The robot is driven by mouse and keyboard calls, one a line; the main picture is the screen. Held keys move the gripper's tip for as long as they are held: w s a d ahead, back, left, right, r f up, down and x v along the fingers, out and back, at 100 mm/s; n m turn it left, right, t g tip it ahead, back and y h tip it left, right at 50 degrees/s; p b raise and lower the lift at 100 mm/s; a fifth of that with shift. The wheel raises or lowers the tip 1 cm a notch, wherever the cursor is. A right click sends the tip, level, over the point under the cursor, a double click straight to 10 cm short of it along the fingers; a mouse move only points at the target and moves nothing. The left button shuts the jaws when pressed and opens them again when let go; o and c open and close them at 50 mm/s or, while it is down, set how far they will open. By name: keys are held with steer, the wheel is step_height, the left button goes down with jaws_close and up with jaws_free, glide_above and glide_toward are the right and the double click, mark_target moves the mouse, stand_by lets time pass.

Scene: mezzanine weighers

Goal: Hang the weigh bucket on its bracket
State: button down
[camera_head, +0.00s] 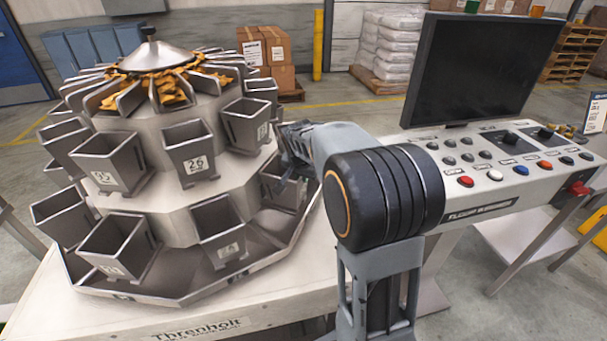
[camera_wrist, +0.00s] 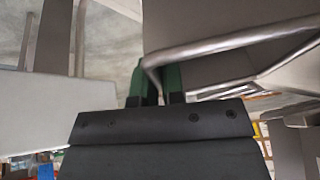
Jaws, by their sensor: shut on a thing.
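The weigh bucket (camera_wrist: 215,25) is a grey metal hopper filling the upper right of the wrist view, with a bent rod handle (camera_wrist: 225,42). My gripper (camera_wrist: 163,78) has green fingers close together on that handle at its left bend. In the head view my gripper (camera_head: 285,172) is at the right side of the weigher, partly hidden by my wrist. A grey bucket (camera_head: 287,193) shows just below it, and it looks like the held one. The bracket cannot be made out clearly, and I cannot tell whether the bucket touches it.
The cone-shaped weigher (camera_head: 180,215) carries several numbered buckets in two tiers, close around my gripper. A control console (camera_head: 490,175) with buttons and a dark monitor (camera_head: 470,70) stands right of my arm.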

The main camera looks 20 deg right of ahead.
steer(key=shift+f+b, duration=0.4)
stand_by(0.4)
steer(key=c, duration=1.1)
jaws_free()
steer(key=shift+c, duration=0.2)
steer(key=p+v, duration=0.1)
steer(key=v, duration=1.3)
